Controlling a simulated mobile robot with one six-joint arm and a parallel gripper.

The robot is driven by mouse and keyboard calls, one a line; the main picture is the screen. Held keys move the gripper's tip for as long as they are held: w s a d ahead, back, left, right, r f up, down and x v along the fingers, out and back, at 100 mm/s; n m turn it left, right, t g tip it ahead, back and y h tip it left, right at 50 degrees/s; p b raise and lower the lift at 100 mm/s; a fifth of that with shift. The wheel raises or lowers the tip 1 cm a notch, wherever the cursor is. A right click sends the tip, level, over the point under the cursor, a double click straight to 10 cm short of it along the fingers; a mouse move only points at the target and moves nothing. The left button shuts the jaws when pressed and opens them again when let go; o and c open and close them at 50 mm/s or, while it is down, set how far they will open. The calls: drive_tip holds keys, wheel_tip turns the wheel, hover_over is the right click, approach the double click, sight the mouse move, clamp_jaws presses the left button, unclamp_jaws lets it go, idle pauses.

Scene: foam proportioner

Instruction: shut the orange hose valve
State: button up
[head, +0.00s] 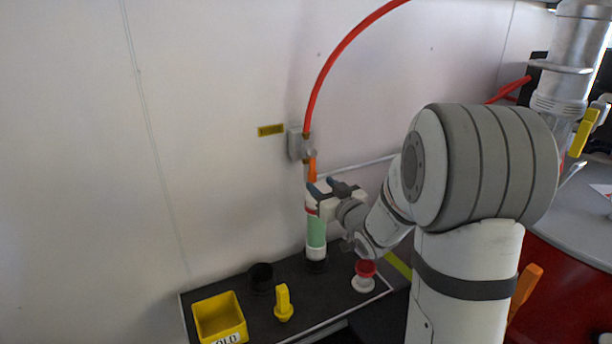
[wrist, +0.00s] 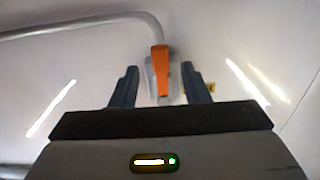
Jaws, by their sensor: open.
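The orange hose valve handle (head: 312,168) hangs below a small grey fitting on the white wall, under the red hose. It points downward in the head view. In the wrist view the orange handle (wrist: 161,70) stands between the two dark fingers, in front of a pale grey valve body (wrist: 150,84). My gripper (head: 322,188) is just below the handle in the head view. Its jaws (wrist: 160,88) are open, with a finger on each side of the handle and visible gaps. I cannot tell how far the handle reaches between the fingertips in depth.
A green and white cylinder (head: 316,232) stands below my gripper on the black shelf (head: 248,312). A yellow bin (head: 219,318), a yellow handled piece (head: 284,303), a black cup (head: 261,278) and a red-topped piece (head: 365,270) are also there. A red hose (head: 340,55) arcs above.

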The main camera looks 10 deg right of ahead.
sight(314, 178)
drive_tip(key=x, duration=0.7)
drive_tip(key=shift+w, duration=0.3)
drive_tip(key=shift+c, duration=0.3)
clamp_jaws()
